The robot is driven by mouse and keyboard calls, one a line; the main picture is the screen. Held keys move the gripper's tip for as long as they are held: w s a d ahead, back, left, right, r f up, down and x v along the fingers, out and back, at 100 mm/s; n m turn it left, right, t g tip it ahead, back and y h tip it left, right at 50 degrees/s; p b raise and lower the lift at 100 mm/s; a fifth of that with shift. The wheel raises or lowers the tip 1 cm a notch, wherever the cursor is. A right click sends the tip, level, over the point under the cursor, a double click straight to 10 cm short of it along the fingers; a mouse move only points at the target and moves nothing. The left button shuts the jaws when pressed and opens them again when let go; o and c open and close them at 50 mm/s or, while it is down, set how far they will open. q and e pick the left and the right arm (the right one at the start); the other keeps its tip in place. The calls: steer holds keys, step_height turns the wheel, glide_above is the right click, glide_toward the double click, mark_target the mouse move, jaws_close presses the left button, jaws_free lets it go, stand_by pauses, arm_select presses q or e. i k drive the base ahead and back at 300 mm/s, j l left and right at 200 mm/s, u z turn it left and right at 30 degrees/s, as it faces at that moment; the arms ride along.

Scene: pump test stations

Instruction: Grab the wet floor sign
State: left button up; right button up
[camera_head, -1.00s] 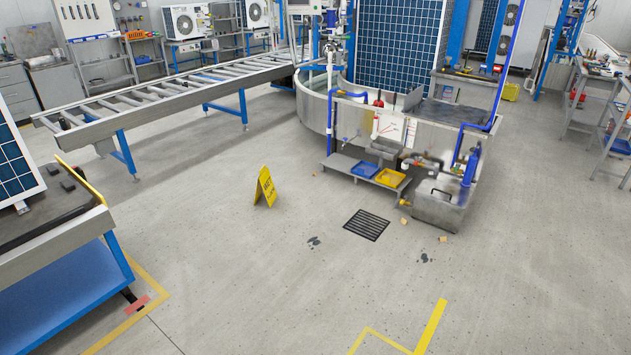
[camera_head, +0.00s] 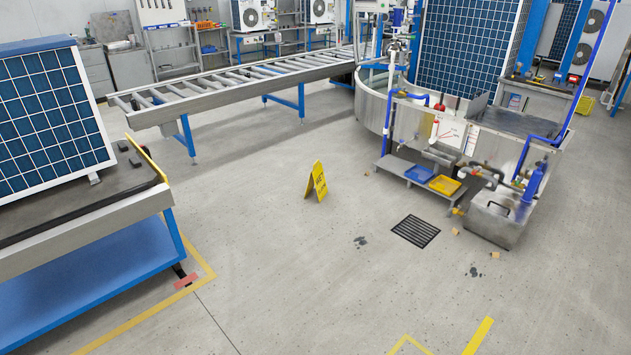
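The wet floor sign (camera_head: 317,182) is a yellow folding sign with dark lettering. It stands upright as an A-frame on the grey floor, near the middle of the head view. It is left of the floor drain and in front of the round tank. Nothing touches it. Neither of my grippers is in view.
A workbench (camera_head: 95,235) with a blue shelf and a solar-like panel stands at the left. A roller conveyor (camera_head: 235,85) runs behind the sign. The test tank (camera_head: 425,120) and a metal box (camera_head: 495,215) stand right. A drain grate (camera_head: 415,231) lies in open floor.

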mark_target(317, 176)
steer(key=i, duration=1.15)
steer(key=i+z, duration=0.1)
steer(key=i, duration=0.55)
steer(key=i+z, duration=0.1)
steer(key=i, duration=0.5)
steer(key=i+j+z, duration=0.15)
steer(key=i, duration=0.5)
steer(key=i+j+z, duration=0.1)
steer(key=i, duration=0.5)
steer(key=i+j+z, duration=0.15)
steer(key=i+z, duration=0.2)
steer(key=i, duration=0.4)
